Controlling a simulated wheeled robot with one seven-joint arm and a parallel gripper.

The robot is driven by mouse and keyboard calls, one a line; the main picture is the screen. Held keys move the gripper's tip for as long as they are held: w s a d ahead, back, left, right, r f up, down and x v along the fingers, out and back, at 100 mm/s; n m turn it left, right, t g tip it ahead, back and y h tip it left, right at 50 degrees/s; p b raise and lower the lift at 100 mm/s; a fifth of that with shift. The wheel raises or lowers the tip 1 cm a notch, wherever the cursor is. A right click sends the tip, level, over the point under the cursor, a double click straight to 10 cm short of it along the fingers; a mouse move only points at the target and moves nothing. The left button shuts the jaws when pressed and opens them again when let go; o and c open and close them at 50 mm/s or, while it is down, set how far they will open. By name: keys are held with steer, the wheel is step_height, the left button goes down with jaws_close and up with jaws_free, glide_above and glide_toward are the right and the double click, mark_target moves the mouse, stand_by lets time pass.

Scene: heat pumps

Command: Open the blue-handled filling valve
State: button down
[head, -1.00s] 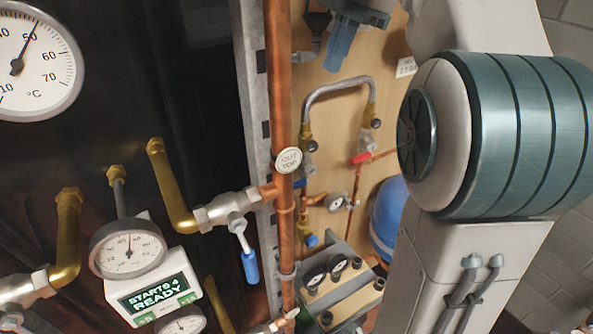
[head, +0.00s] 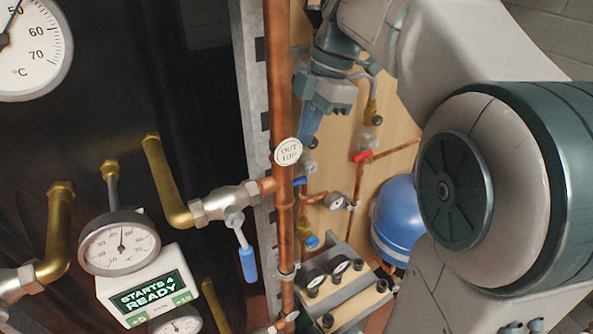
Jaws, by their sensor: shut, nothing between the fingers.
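A small blue handle (head: 300,182) lies roughly level on the pipework of the wooden panel, just right of the upright copper pipe and partly hidden by it. A second, larger blue handle (head: 248,262) hangs down from the silver valve (head: 228,200) at left. The picture does not label either as the filling valve. My gripper (head: 309,130) is shut and empty, its fingers pointing down. It appears above the small blue handle and apart from it; the depth between them is hard to judge.
The upright copper pipe (head: 283,225) with a round tag (head: 288,151) stands left of my gripper. A red handle (head: 362,156), a small gauge (head: 335,201) and a blue vessel (head: 398,222) are to the right. A gauge block (head: 350,290) sits below.

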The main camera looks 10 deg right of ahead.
glide_above(296, 183)
step_height(296, 183, down, 8)
steer(key=shift+f, duration=0.55)
